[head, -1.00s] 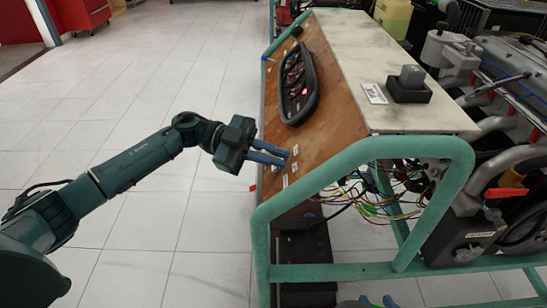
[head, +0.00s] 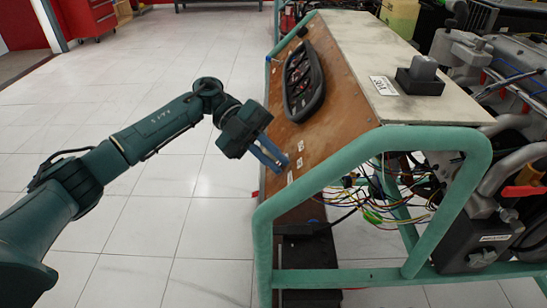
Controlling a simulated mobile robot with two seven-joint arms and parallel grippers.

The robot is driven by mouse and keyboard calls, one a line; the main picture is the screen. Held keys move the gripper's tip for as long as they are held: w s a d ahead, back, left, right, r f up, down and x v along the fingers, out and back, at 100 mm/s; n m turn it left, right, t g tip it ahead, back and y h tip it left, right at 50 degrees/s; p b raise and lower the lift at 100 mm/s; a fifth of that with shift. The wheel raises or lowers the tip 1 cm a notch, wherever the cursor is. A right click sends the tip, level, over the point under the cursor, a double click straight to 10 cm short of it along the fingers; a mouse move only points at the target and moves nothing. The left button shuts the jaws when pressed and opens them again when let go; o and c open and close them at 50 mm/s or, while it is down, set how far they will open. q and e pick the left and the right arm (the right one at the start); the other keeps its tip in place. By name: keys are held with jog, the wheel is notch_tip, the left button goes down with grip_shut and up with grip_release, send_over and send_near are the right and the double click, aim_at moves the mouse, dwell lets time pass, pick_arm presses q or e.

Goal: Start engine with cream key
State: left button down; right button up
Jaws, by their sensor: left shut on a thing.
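My left gripper (head: 270,152) reaches in from the left to the wooden panel (head: 335,112) on the sloping face of the engine trainer. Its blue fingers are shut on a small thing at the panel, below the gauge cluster. The cream key cannot be made out; the fingertips hide what they hold. The ignition lock is not clearly visible either. The dark oval gauge cluster (head: 303,82) sits higher up the panel, and no lit lamp shows on it. My right gripper is out of view.
A green tubular frame (head: 470,190) surrounds the trainer's near end, with loose coloured wires (head: 385,200) behind it. A grey block on a black base (head: 421,78) stands on the pale top. The engine is at the right. Tiled floor (head: 140,240) is open at left.

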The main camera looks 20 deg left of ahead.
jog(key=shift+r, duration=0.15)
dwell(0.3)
pick_arm(q)
jog(key=c, duration=1.5)
grip_release()
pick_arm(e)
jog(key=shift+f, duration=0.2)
pick_arm(q)
jog(key=shift+b+v, duration=0.35)
jog(key=shift+v, duration=6.25)
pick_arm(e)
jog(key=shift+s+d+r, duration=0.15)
pick_arm(q)
jog(key=shift+d+r, duration=0.1)
